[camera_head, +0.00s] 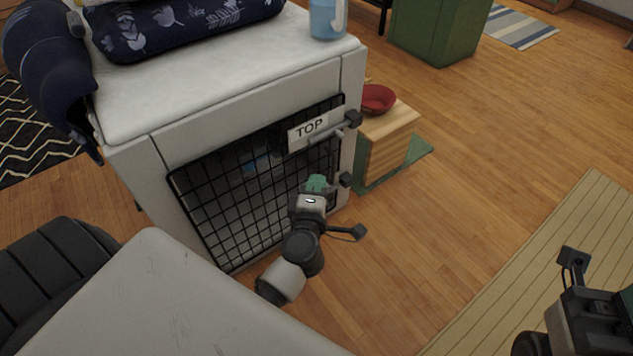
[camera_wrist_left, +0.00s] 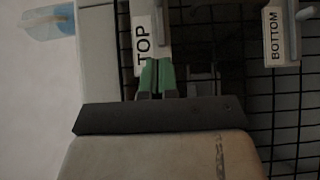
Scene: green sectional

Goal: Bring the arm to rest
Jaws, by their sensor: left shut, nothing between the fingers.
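My left gripper (camera_head: 316,184) is in front of the wire door of a white pet crate, with its green fingertips close to the "TOP" label and latch area. In the left wrist view its green fingers (camera_wrist_left: 157,76) are together with nothing between them, just below the "TOP" sign (camera_wrist_left: 143,40). I cannot tell whether they touch the door. My right gripper's body (camera_head: 590,318) shows at the lower right edge of the head view. Its fingers are not clearly visible.
The white crate (camera_head: 230,88) has a black wire door (camera_head: 225,205), and a dark patterned cushion (camera_head: 180,25) and blue bottle (camera_head: 327,18) on top. Beside it, a wooden box (camera_head: 390,142) carries a red bowl (camera_head: 377,99).

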